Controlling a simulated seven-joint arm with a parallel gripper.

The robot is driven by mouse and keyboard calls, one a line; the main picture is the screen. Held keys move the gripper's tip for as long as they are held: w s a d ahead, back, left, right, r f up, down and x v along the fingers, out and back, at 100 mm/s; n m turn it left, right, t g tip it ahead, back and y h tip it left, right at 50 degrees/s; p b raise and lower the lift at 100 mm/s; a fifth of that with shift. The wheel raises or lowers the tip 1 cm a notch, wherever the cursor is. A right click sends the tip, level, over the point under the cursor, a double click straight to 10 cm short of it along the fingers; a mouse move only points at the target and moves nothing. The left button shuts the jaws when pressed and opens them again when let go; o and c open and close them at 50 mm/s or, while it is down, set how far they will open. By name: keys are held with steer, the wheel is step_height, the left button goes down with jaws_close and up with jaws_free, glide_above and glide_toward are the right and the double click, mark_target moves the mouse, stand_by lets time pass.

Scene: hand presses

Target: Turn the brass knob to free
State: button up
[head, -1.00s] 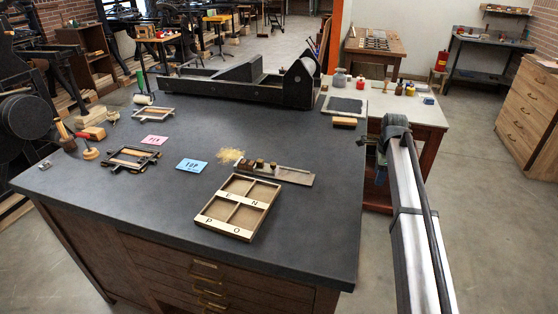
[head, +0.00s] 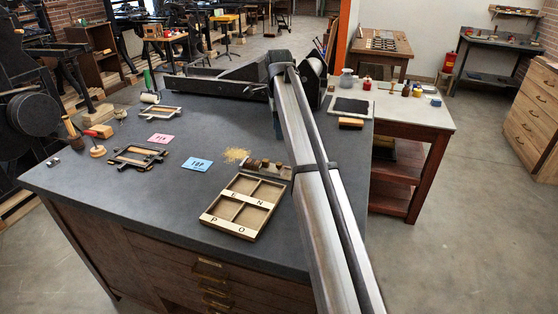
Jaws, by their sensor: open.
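A flat metal holder (head: 284,172) with several small brownish pieces lies on the dark bench top, behind the compartment tray. My arm covers its right end. The brownish pieces are too small to tell whether one is the brass knob or how it is turned. My gripper (head: 276,122) hangs from the far end of my arm, over the back right of the bench. It is mostly hidden by the arm, and its jaws are open. It is well behind the holder, apart from it.
A compartment tray (head: 206,217) marked with letters stands at the front. Blue (head: 197,164) and pink (head: 160,139) cards and a small frame (head: 137,157) lie left. A long dark press bed (head: 210,87) runs along the back. A pale side table (head: 435,115) stands right.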

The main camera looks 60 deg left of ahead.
mark_target(279, 164)
step_height(279, 164, down, 13)
steer(key=shift+w+a+r, duration=0.1)
stand_by(0.4)
jaws_close()
stand_by(0.4)
